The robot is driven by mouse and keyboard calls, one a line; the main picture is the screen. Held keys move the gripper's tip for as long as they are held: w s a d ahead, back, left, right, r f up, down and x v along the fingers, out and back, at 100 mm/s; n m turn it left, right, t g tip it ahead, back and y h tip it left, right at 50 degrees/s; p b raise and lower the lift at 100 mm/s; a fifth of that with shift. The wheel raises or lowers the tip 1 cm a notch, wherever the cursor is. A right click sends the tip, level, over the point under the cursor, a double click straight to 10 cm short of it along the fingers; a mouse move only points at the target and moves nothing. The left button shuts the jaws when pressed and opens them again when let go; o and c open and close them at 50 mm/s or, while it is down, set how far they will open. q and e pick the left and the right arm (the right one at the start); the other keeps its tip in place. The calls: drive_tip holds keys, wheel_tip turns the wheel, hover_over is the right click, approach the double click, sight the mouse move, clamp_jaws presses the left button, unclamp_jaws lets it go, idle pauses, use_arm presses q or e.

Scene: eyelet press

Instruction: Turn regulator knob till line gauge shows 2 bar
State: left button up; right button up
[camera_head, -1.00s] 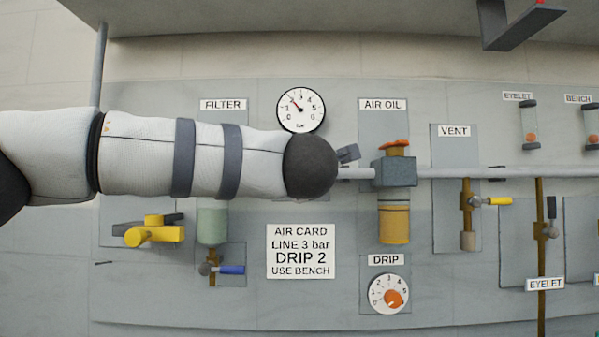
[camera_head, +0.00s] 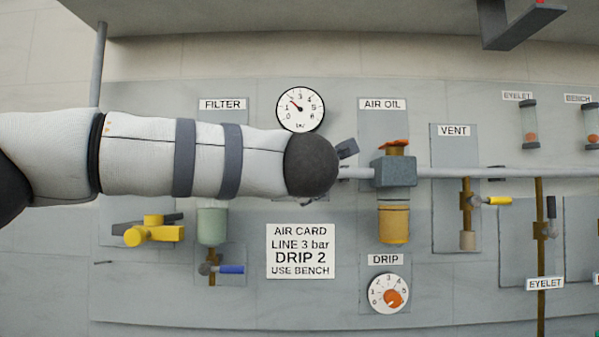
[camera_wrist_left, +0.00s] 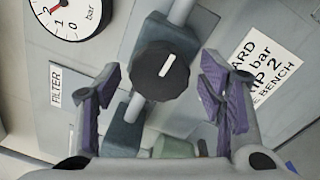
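The black regulator knob (camera_wrist_left: 165,72) with a white index mark shows in the left wrist view, facing the camera. My left gripper (camera_wrist_left: 161,88) is open, its purple-padded fingers on either side of the knob with visible gaps. In the head view my left arm hides the knob and most of the gripper. The round line gauge (camera_head: 301,107) is above the arm; its red needle points up-left, between 1 and 3, near 2. Part of the gauge also shows in the left wrist view (camera_wrist_left: 62,18). My right gripper is not in view.
An AIR CARD sign (camera_head: 300,251) reads LINE 3 bar, DRIP 2. The orange DRIP dial (camera_head: 389,294), the air-oil unit (camera_head: 395,172) and a yellow-handled valve (camera_head: 150,232) are on the panel. A grey pipe (camera_head: 470,172) runs right.

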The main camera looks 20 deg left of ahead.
use_arm(q)
drive_tip(key=v, duration=1.2)
